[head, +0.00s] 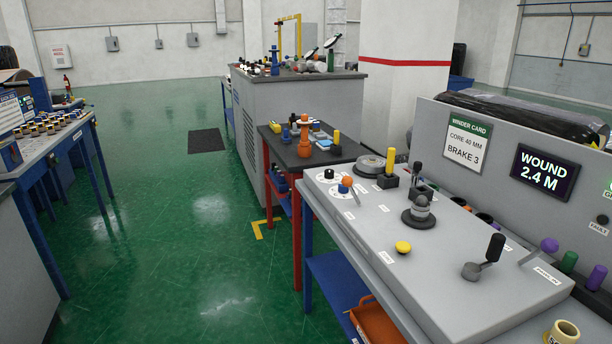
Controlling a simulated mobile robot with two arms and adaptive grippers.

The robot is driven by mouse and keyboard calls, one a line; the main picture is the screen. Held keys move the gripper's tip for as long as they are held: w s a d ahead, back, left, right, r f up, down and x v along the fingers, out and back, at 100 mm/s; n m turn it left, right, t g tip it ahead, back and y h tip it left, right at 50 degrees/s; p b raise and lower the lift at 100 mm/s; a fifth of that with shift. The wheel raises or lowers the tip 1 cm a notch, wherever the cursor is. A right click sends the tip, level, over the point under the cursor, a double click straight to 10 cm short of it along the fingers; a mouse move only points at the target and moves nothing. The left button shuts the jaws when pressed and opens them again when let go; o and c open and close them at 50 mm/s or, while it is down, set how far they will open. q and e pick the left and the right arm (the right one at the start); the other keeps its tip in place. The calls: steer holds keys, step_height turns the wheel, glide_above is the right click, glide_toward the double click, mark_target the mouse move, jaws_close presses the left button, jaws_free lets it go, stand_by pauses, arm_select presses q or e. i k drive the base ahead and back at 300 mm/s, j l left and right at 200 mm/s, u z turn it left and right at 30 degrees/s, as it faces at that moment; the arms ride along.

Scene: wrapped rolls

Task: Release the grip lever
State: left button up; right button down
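Several controls stand on the grey winder console (440,300) at the right. A lever with a purple ball knob (549,244) leans up to the right near the console's right end; a small label by its base is too small to read. Left of it is a crank with a black handle (494,247). A black-handled lever (415,173) stands upright in a dark block at the console's far part. I cannot tell from the labels which of these is the grip lever. Neither of my grippers is in view.
A yellow button (403,247) and a dark round knob (420,210) sit on the console. Behind are a winder card (467,145) and a display (543,174) reading "WOUND 2.4 M". A tan core (563,332) stands at the lower right. The green floor (190,225) to the left is clear.

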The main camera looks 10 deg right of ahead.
mark_target(347, 181)
steer(key=i+j, duration=0.2)
steer(key=i, duration=0.25)
steer(key=i+j+u, duration=0.15)
steer(key=i, duration=0.3)
